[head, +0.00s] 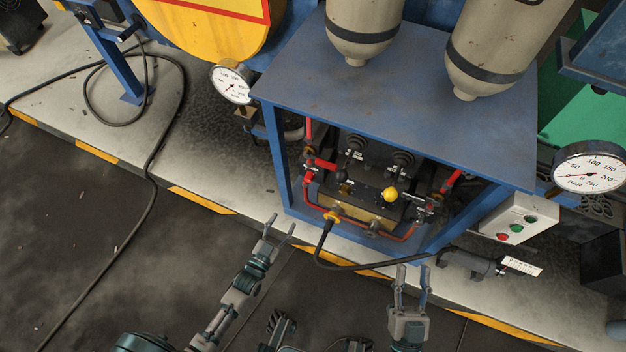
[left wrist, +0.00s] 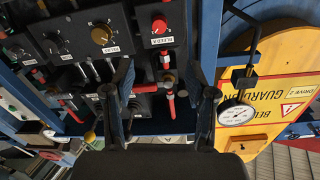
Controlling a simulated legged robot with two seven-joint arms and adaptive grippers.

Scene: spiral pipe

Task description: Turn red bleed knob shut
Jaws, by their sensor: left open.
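The red bleed knob (left wrist: 159,25) shows in the left wrist view at the upper middle, on a dark panel above a white label. I cannot make it out in the head view, where the blue top covers part of the panel. My left gripper (head: 281,226) is open and empty, in front of and below the blue frame's left side. In the left wrist view its two fingers (left wrist: 165,88) stand apart, with the knob above the gap between them and not touched. My right gripper (head: 412,274) has its fingers apart and empty, below the frame's right side.
The blue frame (head: 390,110) carries two grey cylinders. Inside are red pipes, a yellow ball knob (head: 390,194) and black knobs. A brass knob (left wrist: 102,34) sits beside the bleed knob. A gauge (left wrist: 236,113) and yellow guard (left wrist: 270,70) stand right of my left gripper in the wrist view.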

